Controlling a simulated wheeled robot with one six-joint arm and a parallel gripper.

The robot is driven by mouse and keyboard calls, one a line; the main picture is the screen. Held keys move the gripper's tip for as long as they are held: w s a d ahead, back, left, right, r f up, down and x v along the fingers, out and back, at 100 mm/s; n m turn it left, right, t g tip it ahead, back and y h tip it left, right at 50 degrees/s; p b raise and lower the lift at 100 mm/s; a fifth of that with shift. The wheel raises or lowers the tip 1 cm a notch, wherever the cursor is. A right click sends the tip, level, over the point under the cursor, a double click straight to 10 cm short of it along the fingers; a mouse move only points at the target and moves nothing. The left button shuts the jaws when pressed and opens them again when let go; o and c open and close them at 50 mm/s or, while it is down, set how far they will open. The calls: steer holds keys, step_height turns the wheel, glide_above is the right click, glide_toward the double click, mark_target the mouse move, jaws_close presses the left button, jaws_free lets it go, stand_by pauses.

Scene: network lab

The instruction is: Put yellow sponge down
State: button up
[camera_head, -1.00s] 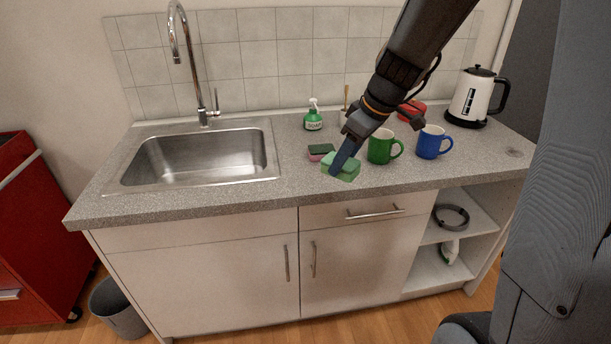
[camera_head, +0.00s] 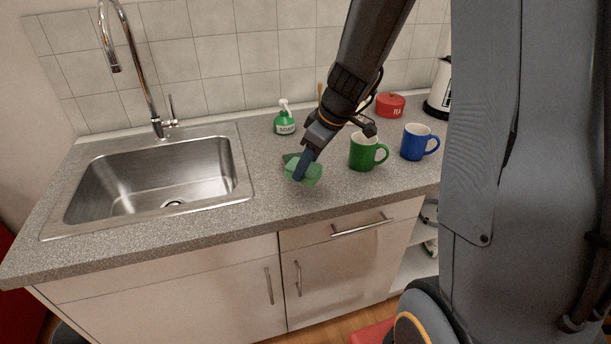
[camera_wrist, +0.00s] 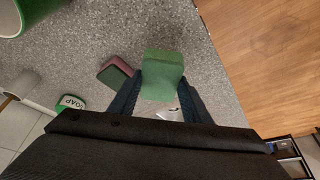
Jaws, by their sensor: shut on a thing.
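My gripper (camera_head: 301,168) is shut on a green sponge (camera_head: 310,174) above the counter, in front of the soap bottle and left of the green mug. The wrist view shows the green sponge (camera_wrist: 163,68) squeezed between both fingers (camera_wrist: 160,88). Whether it touches the counter is unclear. A second sponge, pink with a dark green face (camera_wrist: 115,74), lies on the counter beside it; in the head view it is mostly hidden behind the held one. I see no yellow sponge.
The grey speckled counter (camera_head: 235,222) is clear between the sink (camera_head: 245,190) and the sponge. A soap bottle (camera_head: 285,122) stands behind, a green mug (camera_head: 362,152) and blue mug (camera_head: 413,142) to the right. A red tea tin (camera_head: 390,105) and kettle (camera_head: 441,88) stand farther right.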

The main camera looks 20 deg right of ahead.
mark_target(311, 168)
steer(key=shift+f, duration=2.05)
steer(key=shift+f, duration=0.15)
steer(key=o, duration=1.1)
steer(key=shift+r, duration=0.2)
steer(key=shift+d+r, duration=0.1)
steer(key=shift+r, duration=0.2)
steer(key=b+v, duration=0.2)
steer(key=v, duration=0.9)
steer(key=s+a+f+m+g+h, duration=0.1)
steer(key=s+a+f+m, duration=0.1)
steer(key=s+f+m, duration=0.2)
steer(key=s+a+f+m+g+h, duration=0.1)
steer(key=s+f+m, duration=0.3)
steer(key=s, duration=0.5)
steer(key=shift+s+a+f+m+h, duration=0.25)
steer(key=shift+s+a+m+h, duration=0.15)
steer(key=shift+a+m+h, duration=0.15)
